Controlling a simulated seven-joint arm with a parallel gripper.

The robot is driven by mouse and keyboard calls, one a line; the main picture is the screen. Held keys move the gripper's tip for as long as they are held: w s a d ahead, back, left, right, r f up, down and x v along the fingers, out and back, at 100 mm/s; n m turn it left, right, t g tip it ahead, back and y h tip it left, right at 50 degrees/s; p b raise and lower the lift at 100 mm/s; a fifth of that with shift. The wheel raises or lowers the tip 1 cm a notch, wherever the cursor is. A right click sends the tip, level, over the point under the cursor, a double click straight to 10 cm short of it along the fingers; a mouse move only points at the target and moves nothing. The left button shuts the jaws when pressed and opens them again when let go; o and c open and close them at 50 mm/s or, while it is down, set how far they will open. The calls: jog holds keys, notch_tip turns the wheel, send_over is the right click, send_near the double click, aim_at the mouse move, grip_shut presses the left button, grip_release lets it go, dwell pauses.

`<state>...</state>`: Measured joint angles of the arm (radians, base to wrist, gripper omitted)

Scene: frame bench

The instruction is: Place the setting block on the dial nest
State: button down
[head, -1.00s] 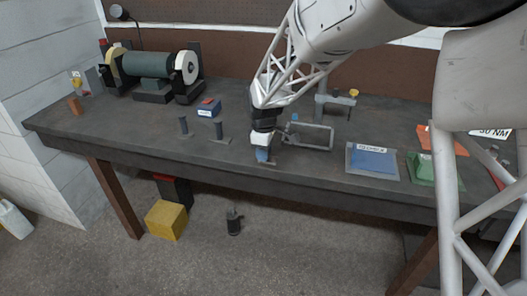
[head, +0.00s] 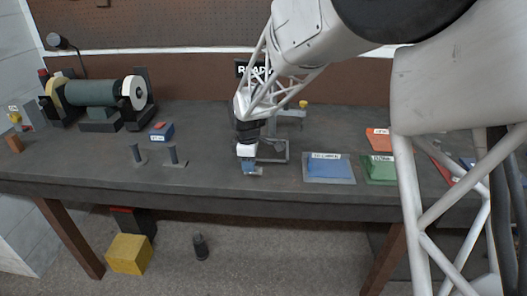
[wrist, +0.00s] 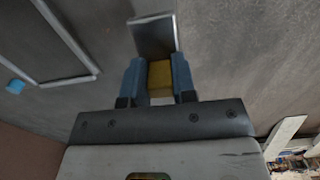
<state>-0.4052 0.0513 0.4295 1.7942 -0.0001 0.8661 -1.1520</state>
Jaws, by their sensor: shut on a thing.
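My gripper (wrist: 159,88) has its two blue fingers shut on a yellow-brown block, which I take as the setting block (wrist: 160,78). A grey flat plate (wrist: 152,36) shows just beyond the block in the wrist view; I cannot tell whether it touches it. The dial nest cannot be picked out surely. A grey stand with a yellow knob (head: 303,104) stands behind my gripper, partly hidden by my arm.
A grey rectangular frame (head: 286,150) lies just right of my gripper. A blue tray (head: 328,168) and a green one (head: 379,168) lie right.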

jog(key=w+d, duration=0.2)
jog(key=d, duration=0.7)
jog(key=shift+w+r, duration=0.4)
jog(key=shift+w, duration=0.15)
send_over(268, 152)
jog(key=shift+f, duration=0.75)
jog(key=shift+f, duration=1.75)
jog(key=shift+f, duration=0.15)
jog(key=c, duration=0.9)
grip_release()
notch_tip(268, 152, up, 12)
jog(key=shift+r, duration=0.15)
